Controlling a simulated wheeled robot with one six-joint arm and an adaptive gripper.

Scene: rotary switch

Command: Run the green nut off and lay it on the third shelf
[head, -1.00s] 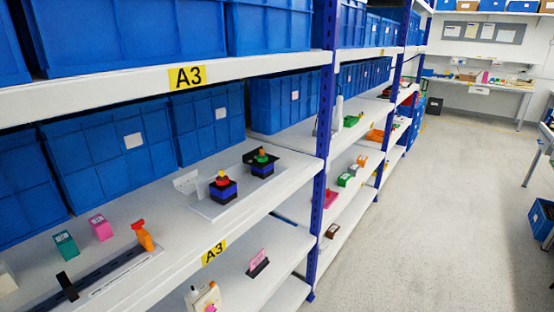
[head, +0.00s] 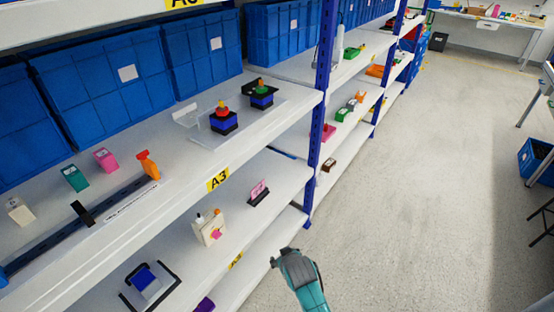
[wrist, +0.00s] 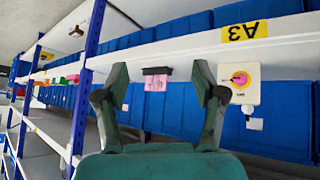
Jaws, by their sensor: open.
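The green nut (head: 261,90) sits on a black-and-blue block at the right end of a pale plate (head: 245,124) on the A3-labelled shelf (head: 170,190). An orange tip shows above it. A similar block to its left carries a red nut (head: 222,111). My teal gripper (head: 282,258) is in the aisle, low and in front of the shelves, well apart from the nut. In the wrist view my gripper (wrist: 160,95) is open, with nothing between its fingers. I cannot make out the green nut in the wrist view.
A beige box with a pink knob (head: 211,229) and a pink card on a black stand (head: 259,193) are on the shelf below. A blue upright (head: 322,110) stands right of the plate. Blue bins (head: 105,95) line the back. The aisle floor (head: 430,190) is clear.

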